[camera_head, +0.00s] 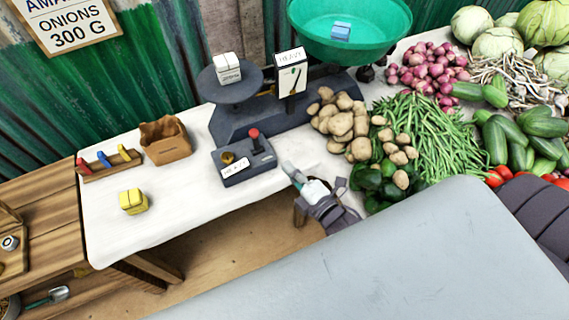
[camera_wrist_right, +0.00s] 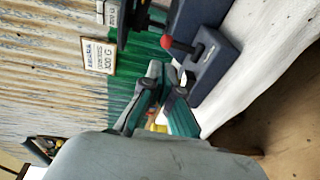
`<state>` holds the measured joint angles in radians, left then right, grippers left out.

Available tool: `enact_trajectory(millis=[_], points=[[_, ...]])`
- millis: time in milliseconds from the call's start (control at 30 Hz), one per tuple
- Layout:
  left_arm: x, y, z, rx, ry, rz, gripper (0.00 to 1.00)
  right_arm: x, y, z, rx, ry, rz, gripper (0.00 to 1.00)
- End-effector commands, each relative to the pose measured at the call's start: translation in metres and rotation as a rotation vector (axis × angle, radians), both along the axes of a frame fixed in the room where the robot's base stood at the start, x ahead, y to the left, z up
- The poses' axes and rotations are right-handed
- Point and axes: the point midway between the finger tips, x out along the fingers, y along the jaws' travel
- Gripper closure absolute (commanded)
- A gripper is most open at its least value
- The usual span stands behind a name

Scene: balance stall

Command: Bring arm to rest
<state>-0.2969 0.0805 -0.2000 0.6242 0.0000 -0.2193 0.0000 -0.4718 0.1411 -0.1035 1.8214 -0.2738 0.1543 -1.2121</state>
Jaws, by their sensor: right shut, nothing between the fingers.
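My right gripper (camera_head: 291,171) is shut and empty above the front edge of the white-covered table (camera_head: 110,235). It is just right of the dark control box (camera_head: 235,175), which has a red-knobbed lever (camera_head: 254,134), a brass button and a white label. In the right wrist view my right gripper (camera_wrist_right: 167,78) has its fingers together, and the red knob (camera_wrist_right: 167,42) shows beyond them. I cannot tell whether the fingers touch anything. My left gripper is not in view.
A balance scale (camera_head: 240,115) holds a white block (camera_head: 227,68) on its left plate and a blue block (camera_head: 340,31) in its green bowl (camera_head: 350,48). A yellow block (camera_head: 133,201) and basket (camera_head: 165,140) are left. Potatoes (camera_head: 340,122) and beans (camera_head: 430,135) crowd the right.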

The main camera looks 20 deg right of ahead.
Motion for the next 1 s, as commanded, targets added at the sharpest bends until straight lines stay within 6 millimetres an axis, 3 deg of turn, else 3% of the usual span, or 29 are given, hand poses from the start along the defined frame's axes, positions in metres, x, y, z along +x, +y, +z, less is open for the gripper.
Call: enact_trajectory(millis=[500,633,767,833,1000], points=[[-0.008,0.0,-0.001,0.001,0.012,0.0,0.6,0.0,0.0,0.0,0.0,0.001,0.0,1.0],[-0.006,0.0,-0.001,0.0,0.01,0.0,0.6,-0.002,-0.001,-0.018,0.034,0.047,-0.009,1.0],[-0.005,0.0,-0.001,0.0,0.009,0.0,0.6,-0.015,-0.005,-0.08,0.156,0.213,-0.056,1.0],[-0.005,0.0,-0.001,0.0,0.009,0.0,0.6,-0.03,-0.008,-0.129,0.255,0.345,-0.107,1.0],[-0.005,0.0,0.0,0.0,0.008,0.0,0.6,-0.091,-0.016,-0.244,0.503,0.674,-0.3,1.0]])
